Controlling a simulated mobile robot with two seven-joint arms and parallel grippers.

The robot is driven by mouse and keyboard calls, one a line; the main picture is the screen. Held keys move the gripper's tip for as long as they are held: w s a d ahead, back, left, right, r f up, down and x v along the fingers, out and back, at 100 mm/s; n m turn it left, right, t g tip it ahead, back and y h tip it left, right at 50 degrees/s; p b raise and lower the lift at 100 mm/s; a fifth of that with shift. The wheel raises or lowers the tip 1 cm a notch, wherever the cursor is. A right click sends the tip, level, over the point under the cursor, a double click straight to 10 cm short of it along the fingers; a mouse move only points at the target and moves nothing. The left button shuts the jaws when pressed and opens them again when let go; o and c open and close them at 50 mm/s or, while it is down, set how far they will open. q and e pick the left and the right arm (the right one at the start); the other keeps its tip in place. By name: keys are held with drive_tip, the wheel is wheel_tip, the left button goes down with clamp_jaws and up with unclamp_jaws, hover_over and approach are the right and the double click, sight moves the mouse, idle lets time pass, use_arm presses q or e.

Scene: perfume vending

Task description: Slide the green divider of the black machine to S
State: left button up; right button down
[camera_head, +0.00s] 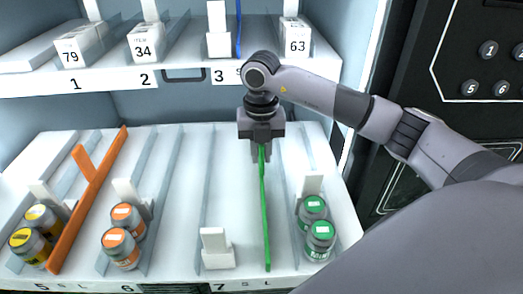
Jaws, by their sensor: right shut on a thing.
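The green divider (265,220) is a thin upright strip on the lower white shelf of the black machine (400,190). Its front end is near the letters S and L to the right of the number 7; exactly which letter it lines up with is hard to tell. My right gripper (261,152) comes in from the right and is shut on the far upper part of the divider. My left gripper is not in view.
Green-capped bottles (318,230) stand close to the right of the divider. A white pusher (216,248) stands to its left. An orange divider (90,195) and orange-capped bottles (120,245) are farther left. The upper shelf (180,75) is above my right gripper.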

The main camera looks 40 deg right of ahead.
drive_tip(key=shift+w+a, duration=0.4)
drive_tip(key=shift+a, duration=0.3)
drive_tip(key=shift+w+a, duration=0.4)
drive_tip(key=shift+a, duration=0.25)
drive_tip(key=shift+w+a, duration=0.4)
drive_tip(key=shift+a, duration=0.3)
drive_tip(key=c, duration=1.1)
unclamp_jaws()
drive_tip(key=shift+w+a, duration=0.1)
drive_tip(key=shift+a, duration=0.05)
drive_tip(key=shift+c, duration=0.2)
drive_tip(key=shift+r, duration=0.1)
wheel_tip(320, 180, up, 7)
drive_tip(key=shift+b, duration=0.45)
